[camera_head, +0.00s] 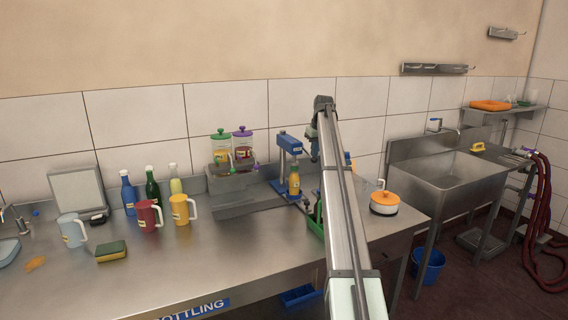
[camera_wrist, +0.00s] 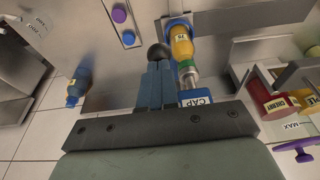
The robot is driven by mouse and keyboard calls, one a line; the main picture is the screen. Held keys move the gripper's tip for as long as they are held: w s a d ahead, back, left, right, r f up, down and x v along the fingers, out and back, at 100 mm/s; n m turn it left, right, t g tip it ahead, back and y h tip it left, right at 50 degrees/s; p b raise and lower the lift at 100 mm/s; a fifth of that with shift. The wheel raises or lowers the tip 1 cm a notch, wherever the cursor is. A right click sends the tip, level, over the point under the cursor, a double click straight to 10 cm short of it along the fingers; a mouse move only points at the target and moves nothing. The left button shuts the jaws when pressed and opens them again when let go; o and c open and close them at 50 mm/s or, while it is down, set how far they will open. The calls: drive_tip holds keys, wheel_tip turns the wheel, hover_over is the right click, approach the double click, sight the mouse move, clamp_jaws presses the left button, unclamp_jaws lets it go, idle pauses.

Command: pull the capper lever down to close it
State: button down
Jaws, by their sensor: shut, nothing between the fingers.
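The blue capper (camera_head: 289,144) stands on the bench beside the dispenser. Its block labelled CAP (camera_wrist: 197,97) shows in the wrist view. A bottle of orange-yellow liquid (camera_head: 294,182) stands upright under the capper head; it also shows in the wrist view (camera_wrist: 181,45). A black ball knob (camera_wrist: 159,51), apparently on the capper lever, lies at my fingertips. My gripper (camera_wrist: 159,66) is shut and empty, with its blue-grey fingers together over the knob. I cannot tell whether they touch it. In the head view my arm hides most of the gripper and the lever.
A green crate (camera_head: 316,228) sits in front, partly behind my arm. Mugs and a sponge (camera_head: 111,251) are at the left. The front middle bench is clear.

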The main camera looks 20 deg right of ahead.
drive_tip(key=shift+f, duration=0.3)
drive_tip(key=shift+r, duration=0.1)
drive_tip(key=v, duration=1.4)
drive_tip(key=shift+w+r, duration=0.15)
drive_tip(key=shift+w, duration=0.1)
idle(1.0)
